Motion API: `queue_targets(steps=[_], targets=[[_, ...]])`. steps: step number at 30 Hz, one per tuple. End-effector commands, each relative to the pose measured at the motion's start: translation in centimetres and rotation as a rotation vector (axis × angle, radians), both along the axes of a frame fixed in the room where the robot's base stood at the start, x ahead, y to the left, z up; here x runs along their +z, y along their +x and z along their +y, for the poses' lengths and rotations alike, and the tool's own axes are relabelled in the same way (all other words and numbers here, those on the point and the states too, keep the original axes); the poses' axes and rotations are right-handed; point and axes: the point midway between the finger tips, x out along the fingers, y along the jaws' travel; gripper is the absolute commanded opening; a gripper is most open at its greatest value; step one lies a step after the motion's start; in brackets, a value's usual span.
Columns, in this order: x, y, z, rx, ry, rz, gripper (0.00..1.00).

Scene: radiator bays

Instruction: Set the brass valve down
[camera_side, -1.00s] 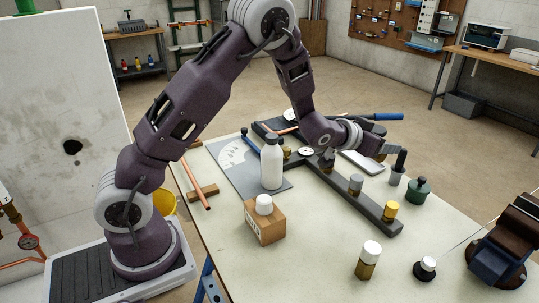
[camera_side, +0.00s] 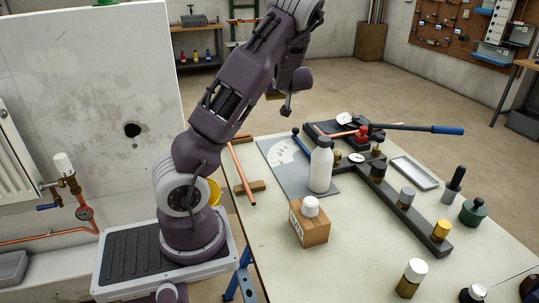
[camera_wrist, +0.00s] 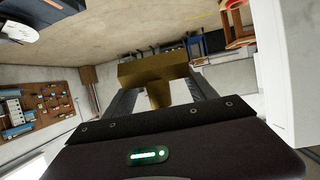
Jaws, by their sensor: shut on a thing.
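In the wrist view the brass valve (camera_wrist: 153,70) is a T-shaped piece with a wide bar and a short stem. It sits between the two fingers of my gripper (camera_wrist: 158,92), which is shut on it. The valve is up in the air, with floor and wall behind it and no surface touching it. In the side view my arm is folded up above the bench's far left side. A small brownish piece shows behind the forearm there, but I cannot tell whether it is the valve; the fingers are mostly hidden.
The bench (camera_side: 360,225) holds a white bottle (camera_side: 321,165), a wooden block with a white-capped jar (camera_side: 310,222), a dark rail with several fittings (camera_side: 405,210), a grey tray (camera_side: 413,173) and a blue-handled bar (camera_side: 447,130). A pale wall panel (camera_side: 90,100) stands at left.

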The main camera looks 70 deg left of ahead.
Motion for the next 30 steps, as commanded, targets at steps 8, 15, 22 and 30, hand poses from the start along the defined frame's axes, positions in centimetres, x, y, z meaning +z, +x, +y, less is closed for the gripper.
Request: queue_targets(steps=[8, 15, 22, 30], targets=[[-1.9, -2.7, 1.2, 0.081, 0.000, 0.005, 0.06], [-7.3, -2.6, 1.2, 0.080, 0.000, 0.004, 0.06], [-11.6, -2.6, 1.1, 0.079, 0.000, 0.003, 0.06], [-17.1, -2.5, 1.1, 0.077, 0.001, 0.002, 0.06]])
